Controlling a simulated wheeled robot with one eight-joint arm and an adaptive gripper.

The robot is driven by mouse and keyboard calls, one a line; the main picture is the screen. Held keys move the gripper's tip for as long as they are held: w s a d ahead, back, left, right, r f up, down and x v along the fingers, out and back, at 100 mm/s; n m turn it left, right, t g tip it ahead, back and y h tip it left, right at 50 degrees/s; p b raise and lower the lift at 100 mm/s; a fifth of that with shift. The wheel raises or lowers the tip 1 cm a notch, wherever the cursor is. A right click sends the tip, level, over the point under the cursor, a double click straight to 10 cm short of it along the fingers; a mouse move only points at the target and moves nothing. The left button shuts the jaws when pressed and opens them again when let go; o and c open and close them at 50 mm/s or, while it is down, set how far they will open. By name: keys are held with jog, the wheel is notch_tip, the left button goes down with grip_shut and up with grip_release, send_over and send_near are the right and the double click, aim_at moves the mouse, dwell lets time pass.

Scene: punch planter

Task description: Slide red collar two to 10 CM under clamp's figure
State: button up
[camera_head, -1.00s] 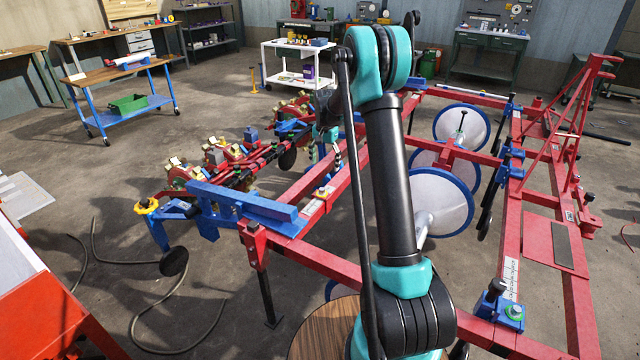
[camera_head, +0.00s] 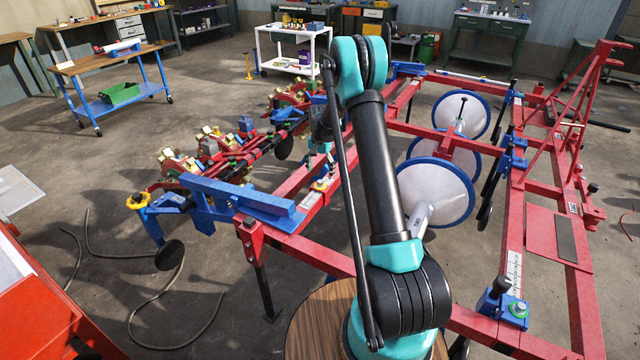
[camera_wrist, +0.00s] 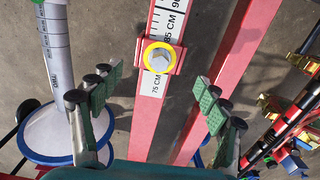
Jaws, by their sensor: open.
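In the wrist view a red collar (camera_wrist: 174,66) with a yellow ring and a silver bolt sits around a red beam (camera_wrist: 146,125) carrying a white scale. "75 CM" shows just below the collar and "85 CM" just above it. No number is readable on the collar. My gripper (camera_wrist: 152,79) is open and empty; its green-padded fingers are on either side of the beam, apart from the collar. In the head view the gripper is mostly hidden by my arm. A blue clamp (camera_head: 516,309) with a green ring stands on the right beam near another scale (camera_head: 515,266); its figure is unreadable.
A second red beam (camera_wrist: 222,65) runs close to the right of the scaled beam. A pale disc (camera_wrist: 60,132) and a marked tube (camera_wrist: 58,55) lie to the left. Brassy fittings (camera_wrist: 303,62) and hoses are at the right. Red frame bars surround my arm.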

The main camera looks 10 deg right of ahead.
aim_at(320, 181)
notch_tip(320, 181, down, 6)
jog(key=shift+f, duration=0.15)
dwell(0.3)
